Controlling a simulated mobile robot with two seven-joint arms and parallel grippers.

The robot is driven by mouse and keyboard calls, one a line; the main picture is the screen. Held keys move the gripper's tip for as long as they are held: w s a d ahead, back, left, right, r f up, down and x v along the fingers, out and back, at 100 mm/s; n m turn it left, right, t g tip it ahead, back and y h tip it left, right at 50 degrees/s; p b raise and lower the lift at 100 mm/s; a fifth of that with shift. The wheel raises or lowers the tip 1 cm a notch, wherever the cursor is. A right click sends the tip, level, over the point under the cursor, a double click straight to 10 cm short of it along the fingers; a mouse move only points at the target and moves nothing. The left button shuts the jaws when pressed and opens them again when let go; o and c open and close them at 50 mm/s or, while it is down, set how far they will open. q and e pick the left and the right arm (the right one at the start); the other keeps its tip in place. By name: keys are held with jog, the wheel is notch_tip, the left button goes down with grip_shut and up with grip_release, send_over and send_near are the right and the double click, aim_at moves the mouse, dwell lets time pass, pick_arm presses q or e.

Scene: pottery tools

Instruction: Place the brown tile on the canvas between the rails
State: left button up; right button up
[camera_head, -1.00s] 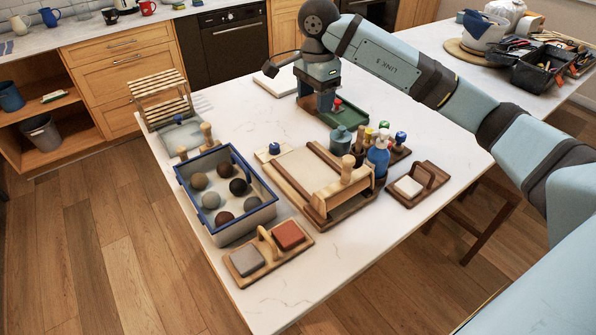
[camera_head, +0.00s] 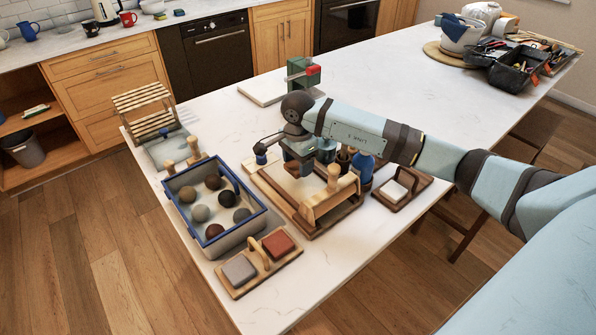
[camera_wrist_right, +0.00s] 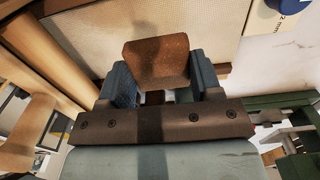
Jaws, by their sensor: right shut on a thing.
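My right gripper (camera_head: 300,170) is above the far part of the wooden board with the canvas (camera_head: 284,182). In the right wrist view, the gripper (camera_wrist_right: 158,85) is shut on the brown tile (camera_wrist_right: 155,60), which sits between its two blue-grey fingers. The pale canvas (camera_wrist_right: 95,30) shows beyond the tile, with a wooden rail (camera_wrist_right: 62,48) along its left. A wooden roller frame (camera_head: 330,197) spans the near end of the board. My left gripper is not in view.
A blue-rimmed bin (camera_head: 228,240) of several clay balls stands left of the board. A wooden carrier (camera_head: 238,292) holds a grey and a terracotta tile. Bottles (camera_head: 365,168) and a carrier with a white tile (camera_head: 396,193) stand close at right.

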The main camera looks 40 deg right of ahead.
aim_at(298, 165)
notch_tip(298, 165, down, 4)
jog(key=shift+r, duration=0.15)
jog(key=shift+f, duration=0.2)
jog(key=o, duration=0.9)
jog(key=shift+o, duration=0.2)
jog(key=shift+r, duration=0.35)
notch_tip(298, 165, up, 11)
jog(key=shift+f+b, duration=0.15)
jog(key=shift+b, duration=0.55)
jog(key=shift+r, duration=0.45)
